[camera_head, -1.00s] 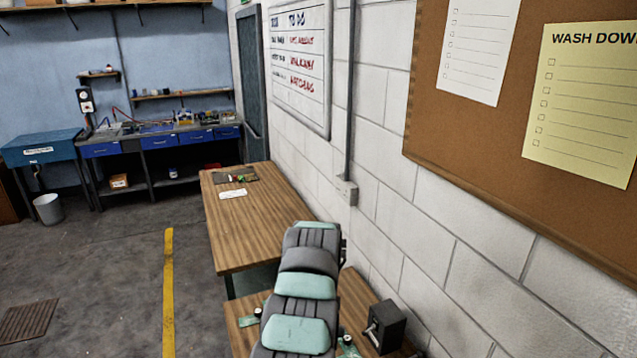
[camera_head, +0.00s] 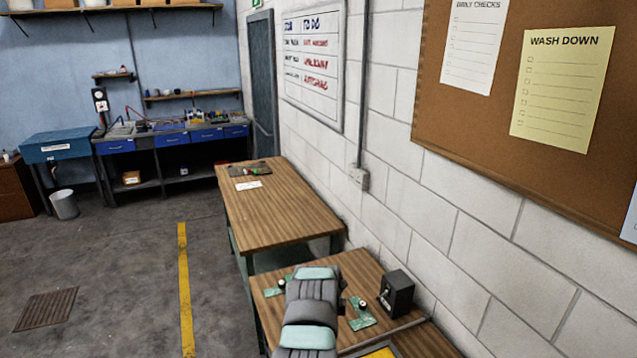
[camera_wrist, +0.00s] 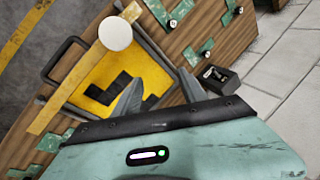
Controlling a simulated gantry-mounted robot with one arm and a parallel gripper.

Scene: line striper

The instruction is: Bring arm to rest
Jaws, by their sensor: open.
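My gripper (camera_wrist: 160,92) shows in the wrist view with its two grey fingers spread and nothing visible between them. It points over the near bench, above a dark-framed tray (camera_wrist: 56,62) with a yellow lining and black cut-out shapes. Whether the fingertips touch anything is not clear, but they appear clear of the tray. A tan strip (camera_wrist: 72,86) with a round white piece (camera_wrist: 116,34) lies across the tray. In the head view my grey and teal arm (camera_head: 312,310) reaches over the near bench; my gripper is not visible there.
Green plates (camera_head: 362,314) and a black box (camera_head: 397,292) stand on the near bench beside the block wall. The box also shows in the wrist view (camera_wrist: 218,78). A longer wooden table (camera_head: 285,215) lies beyond. Open floor is left of the yellow line (camera_head: 184,285).

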